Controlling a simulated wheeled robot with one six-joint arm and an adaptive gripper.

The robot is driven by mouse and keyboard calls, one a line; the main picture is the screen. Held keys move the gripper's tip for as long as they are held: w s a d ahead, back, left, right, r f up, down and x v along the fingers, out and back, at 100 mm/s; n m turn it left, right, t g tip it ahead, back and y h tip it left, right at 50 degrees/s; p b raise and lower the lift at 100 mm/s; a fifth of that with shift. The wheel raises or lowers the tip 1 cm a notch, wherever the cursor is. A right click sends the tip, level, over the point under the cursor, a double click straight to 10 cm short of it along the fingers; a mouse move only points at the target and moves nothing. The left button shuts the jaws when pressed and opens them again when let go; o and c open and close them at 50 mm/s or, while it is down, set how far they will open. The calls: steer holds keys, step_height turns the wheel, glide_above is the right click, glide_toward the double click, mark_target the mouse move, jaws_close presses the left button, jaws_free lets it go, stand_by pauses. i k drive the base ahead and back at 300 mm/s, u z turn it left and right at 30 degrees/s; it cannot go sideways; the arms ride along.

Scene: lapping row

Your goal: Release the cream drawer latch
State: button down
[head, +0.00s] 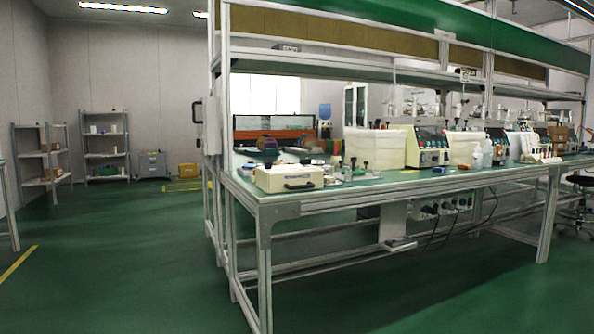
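A low cream box (276,178) with a dark front handle (299,186) sits at the near left corner of the green-topped workbench (340,197). It looks like the cream drawer and appears shut. A small dark knob shows on its top, but I cannot tell which part is the latch at this distance. My gripper is not in view.
Small fixtures (350,170) stand right of the cream box. Cream bins (375,149) and a control unit (428,147) stand farther along the bench. A bench post (217,120) rises at the left. Open green floor (120,260) lies in front and left.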

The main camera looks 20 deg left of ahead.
mark_target(306, 162)
steer(key=u, duration=1.1)
steer(key=i, duration=0.7)
steer(key=z, duration=0.7)
steer(key=i, duration=0.65)
steer(key=z, duration=0.7)
